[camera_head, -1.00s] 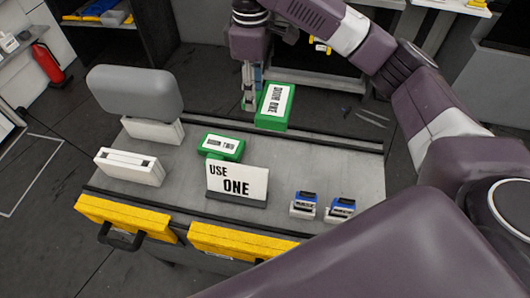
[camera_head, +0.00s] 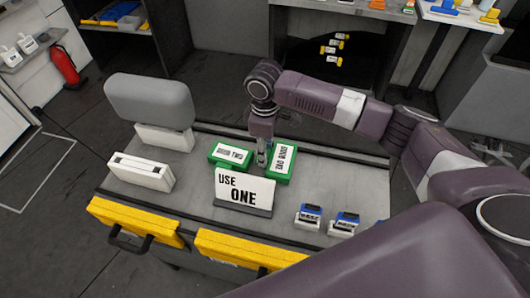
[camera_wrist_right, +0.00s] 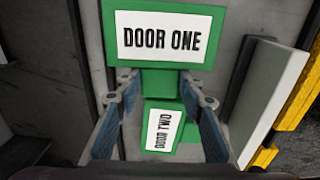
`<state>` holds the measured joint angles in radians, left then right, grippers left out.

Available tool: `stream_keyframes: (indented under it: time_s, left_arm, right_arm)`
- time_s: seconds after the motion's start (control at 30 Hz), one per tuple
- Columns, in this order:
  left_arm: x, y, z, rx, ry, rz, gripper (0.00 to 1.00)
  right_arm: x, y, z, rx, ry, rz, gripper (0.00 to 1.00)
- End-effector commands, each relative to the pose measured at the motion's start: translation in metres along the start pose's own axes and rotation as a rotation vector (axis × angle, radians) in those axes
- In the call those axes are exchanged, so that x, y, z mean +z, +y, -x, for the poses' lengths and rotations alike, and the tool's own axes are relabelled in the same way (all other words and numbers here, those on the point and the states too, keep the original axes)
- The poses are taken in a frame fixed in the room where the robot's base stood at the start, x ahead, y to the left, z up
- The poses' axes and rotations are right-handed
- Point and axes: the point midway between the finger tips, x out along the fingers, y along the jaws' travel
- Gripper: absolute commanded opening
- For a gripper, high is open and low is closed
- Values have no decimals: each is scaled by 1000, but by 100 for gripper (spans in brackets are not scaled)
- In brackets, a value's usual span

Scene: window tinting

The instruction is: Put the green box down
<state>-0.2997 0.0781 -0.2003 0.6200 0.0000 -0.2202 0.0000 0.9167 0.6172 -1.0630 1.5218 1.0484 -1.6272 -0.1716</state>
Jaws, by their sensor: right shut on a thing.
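The green box labelled DOOR ONE (camera_head: 281,160) is at my right gripper (camera_head: 262,158), over the middle of the grey table, behind the USE ONE sign. The wrist view shows this box (camera_wrist_right: 165,35) at the top, with its green lower part between the fingers of my right gripper (camera_wrist_right: 163,98), which is shut on it. I cannot tell whether it touches the tabletop. A second green box, labelled DOOR TWO (camera_head: 230,155), stands close to its left on the table; it also shows lower in the wrist view (camera_wrist_right: 160,132). My left gripper is not in view.
The white USE ONE sign (camera_head: 243,188) stands just in front of the boxes. A white box (camera_head: 141,171) and a grey padded block (camera_head: 150,102) are on the left. The table's right part (camera_head: 340,185) is clear.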

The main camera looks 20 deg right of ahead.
Motion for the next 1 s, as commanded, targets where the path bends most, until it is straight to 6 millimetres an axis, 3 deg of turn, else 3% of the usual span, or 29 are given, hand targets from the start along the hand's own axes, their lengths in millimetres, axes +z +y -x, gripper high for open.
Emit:
stream_keyframes:
  time_s: [0.13, 0.5, 0.53, 0.67, 1.0]
  left_arm:
    - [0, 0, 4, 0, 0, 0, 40]
    - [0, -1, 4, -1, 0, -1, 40]
    - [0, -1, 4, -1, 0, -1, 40]
    - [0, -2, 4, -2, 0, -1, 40]
    - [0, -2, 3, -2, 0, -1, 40]
  right_arm:
    - [0, 0, -15, 1, 1, -1, 6]
    - [0, 0, -19, 1, 1, -1, 6]
    - [0, 0, -19, 1, 1, -1, 36]
    - [0, 0, -19, 1, 1, -1, 51]
    - [0, 1, -16, 3, 2, -1, 53]
